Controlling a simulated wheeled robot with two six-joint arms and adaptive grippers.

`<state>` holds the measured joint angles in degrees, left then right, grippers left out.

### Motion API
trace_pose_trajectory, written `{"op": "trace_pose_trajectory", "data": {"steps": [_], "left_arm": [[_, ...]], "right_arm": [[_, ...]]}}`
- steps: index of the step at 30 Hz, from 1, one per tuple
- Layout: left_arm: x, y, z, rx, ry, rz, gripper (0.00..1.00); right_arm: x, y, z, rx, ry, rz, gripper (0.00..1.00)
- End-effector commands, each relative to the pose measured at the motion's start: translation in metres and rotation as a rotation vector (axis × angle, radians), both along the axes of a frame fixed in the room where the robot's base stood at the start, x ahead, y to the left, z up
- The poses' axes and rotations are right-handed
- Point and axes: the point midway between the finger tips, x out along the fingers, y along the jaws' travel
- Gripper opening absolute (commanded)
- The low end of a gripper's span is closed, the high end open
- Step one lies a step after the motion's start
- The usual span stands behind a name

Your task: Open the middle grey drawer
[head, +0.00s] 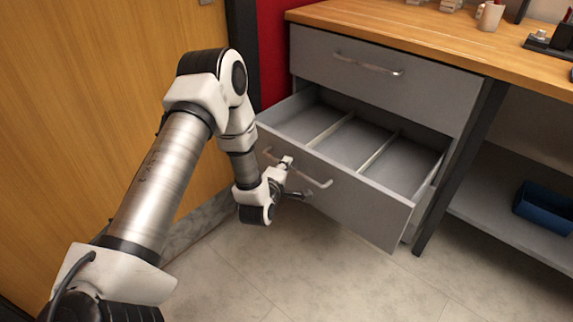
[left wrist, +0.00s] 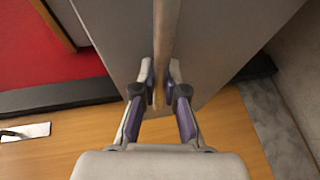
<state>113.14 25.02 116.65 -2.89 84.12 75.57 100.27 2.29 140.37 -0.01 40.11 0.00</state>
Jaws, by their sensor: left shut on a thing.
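The middle grey drawer (head: 350,195) is pulled well out of its cabinet, and its inside with thin dividers shows empty. Its bar handle (head: 312,180) runs across the front. My left gripper (head: 292,187) is at the left part of this handle. In the left wrist view the gripper (left wrist: 160,90) has its two fingers on either side of the handle bar (left wrist: 165,50), shut on it. The grey drawer front (left wrist: 215,45) shows behind the fingers. My right gripper is in neither view.
A closed grey drawer (head: 385,85) sits above, under a wooden worktop (head: 440,35) with small items. A blue bin (head: 545,208) stands on the shelf at right. A wooden door (head: 80,100) is close on the left. The floor (head: 350,275) before the drawer is clear.

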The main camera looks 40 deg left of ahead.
Motion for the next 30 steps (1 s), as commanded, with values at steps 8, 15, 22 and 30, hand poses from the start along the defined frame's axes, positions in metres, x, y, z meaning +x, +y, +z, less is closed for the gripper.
{"op": "trace_pose_trajectory", "data": {"steps": [8, 15, 22, 30], "left_arm": [[0.000, 0.000, -0.001, -0.001, 0.002, -0.001, 0.18], [0.000, 0.000, 0.000, -0.001, 0.001, -0.001, 0.37], [-0.008, -0.003, 0.001, 0.000, 0.001, 0.000, 0.37], [-0.067, -0.023, 0.012, -0.003, 0.006, 0.000, 0.37]], "right_arm": [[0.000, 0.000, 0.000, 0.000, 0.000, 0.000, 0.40], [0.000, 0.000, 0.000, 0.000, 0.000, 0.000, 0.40], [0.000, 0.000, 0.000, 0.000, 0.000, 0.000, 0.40], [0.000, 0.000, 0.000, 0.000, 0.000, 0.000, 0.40]]}}
